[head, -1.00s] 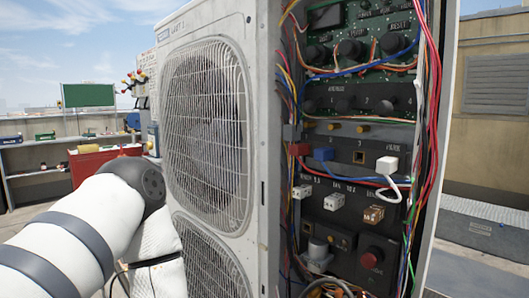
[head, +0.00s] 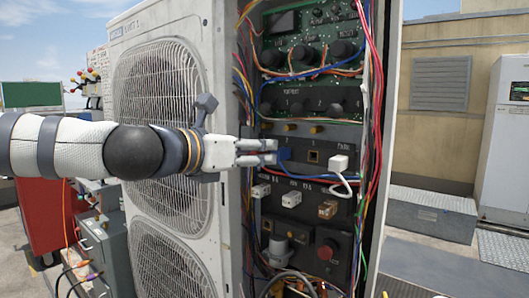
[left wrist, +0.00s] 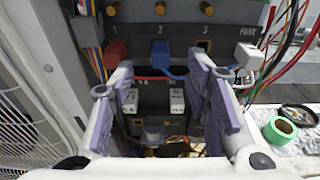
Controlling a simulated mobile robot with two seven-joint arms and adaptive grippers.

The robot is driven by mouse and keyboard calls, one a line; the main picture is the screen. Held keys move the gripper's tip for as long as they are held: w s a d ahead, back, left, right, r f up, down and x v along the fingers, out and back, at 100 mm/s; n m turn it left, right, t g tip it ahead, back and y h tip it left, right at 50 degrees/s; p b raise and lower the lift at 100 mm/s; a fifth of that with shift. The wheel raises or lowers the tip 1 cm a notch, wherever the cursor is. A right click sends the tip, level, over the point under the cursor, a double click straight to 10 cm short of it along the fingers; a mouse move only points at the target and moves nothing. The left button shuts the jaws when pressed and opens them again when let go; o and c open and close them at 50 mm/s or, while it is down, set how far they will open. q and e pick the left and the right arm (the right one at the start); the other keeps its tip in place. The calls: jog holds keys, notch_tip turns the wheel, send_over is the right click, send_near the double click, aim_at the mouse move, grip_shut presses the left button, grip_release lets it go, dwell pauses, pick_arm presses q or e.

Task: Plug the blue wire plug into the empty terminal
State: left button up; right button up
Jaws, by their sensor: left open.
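The blue wire plug (head: 284,155) sits on the panel's terminal row, under the label 2 in the left wrist view (left wrist: 160,53). The empty terminal (head: 313,156) is a dark square socket just right of it, under the label 3 in the left wrist view (left wrist: 204,46). My left gripper (head: 272,152) points right across the cabinet's edge, its fingertips close to the blue plug. In the left wrist view its spread fingers (left wrist: 164,85) have nothing between them, with the blue plug ahead. I cannot tell whether they touch it. My right gripper is not in view.
A white plug (head: 338,163) sits at PARK, right of the empty terminal. A red plug (left wrist: 117,50) is left of the blue one, hidden by my gripper in the head view. White connectors (head: 291,200) sit below. Loose wires (head: 374,100) hang along the cabinet's right side.

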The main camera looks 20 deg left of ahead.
aim_at(279, 149)
pick_arm(q)
jog(key=x, duration=0.5)
jog(key=b+x, duration=0.1)
jog(key=x, duration=0.1)
jog(key=shift+w+d+f, duration=0.1)
jog(key=shift+w+f, duration=0.25)
jog(key=shift+f, duration=0.1)
jog(key=shift+w+d+r, duration=0.15)
jog(key=shift+w+d, duration=0.05)
jog(key=shift+w, duration=0.25)
jog(key=shift+r, duration=0.1)
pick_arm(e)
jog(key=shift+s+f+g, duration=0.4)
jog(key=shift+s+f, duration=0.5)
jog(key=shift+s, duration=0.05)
pick_arm(q)
jog(key=shift+c, duration=0.5)
grip_shut()
